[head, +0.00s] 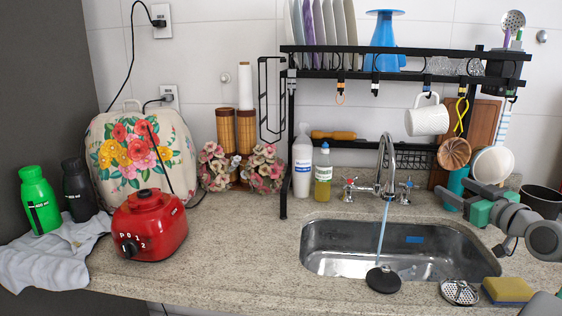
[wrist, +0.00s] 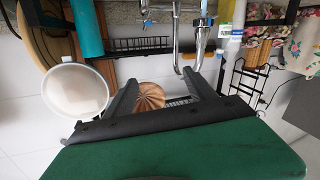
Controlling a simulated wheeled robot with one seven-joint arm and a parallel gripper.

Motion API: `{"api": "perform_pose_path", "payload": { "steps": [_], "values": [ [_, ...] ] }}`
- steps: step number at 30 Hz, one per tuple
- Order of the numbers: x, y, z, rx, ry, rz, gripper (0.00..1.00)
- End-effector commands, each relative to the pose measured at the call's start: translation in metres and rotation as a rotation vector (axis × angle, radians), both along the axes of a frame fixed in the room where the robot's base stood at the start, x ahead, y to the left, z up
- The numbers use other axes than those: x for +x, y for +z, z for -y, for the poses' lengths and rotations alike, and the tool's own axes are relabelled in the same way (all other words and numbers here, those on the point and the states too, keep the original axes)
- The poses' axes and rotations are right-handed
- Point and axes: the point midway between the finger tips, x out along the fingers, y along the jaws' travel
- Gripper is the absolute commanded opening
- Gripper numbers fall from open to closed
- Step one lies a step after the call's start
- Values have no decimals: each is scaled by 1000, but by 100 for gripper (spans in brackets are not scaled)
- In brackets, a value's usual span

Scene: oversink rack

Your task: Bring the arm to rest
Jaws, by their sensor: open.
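My gripper (head: 458,193) is at the right in the head view, above the right end of the sink, pointing left and away toward the rack. Its jaws are apart. In the wrist view, which is upside down, the two dark fingers (wrist: 160,80) stand open above the green gripper body, with nothing held between them. A brown fluted bowl (wrist: 150,96) shows behind the gap between the fingers; it looks apart from them. The same brown bowl (head: 454,152) hangs under the rack in the head view. My arm reaches in from the right edge.
The black oversink rack (head: 400,76) holds plates and a blue vase. A white mug (head: 427,118) and a white pan (head: 493,163) hang near my gripper. The faucet (head: 387,165) runs into the sink (head: 312,240). A sponge (head: 508,290) lies front right.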

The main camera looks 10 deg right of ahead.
Motion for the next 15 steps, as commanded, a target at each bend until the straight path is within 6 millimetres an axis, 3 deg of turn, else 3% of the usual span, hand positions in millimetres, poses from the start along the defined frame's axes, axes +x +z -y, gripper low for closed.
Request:
{"api": "perform_pose_path", "payload": {
  "steps": [4,8,11,15],
  "values": [
    [9,0,-13,20,-7,-58,64],
    [24,-3,-43,44,5,-129,64],
    [37,-6,-77,65,21,-203,64],
    [49,-15,-138,98,41,-338,64]
  ]
}}
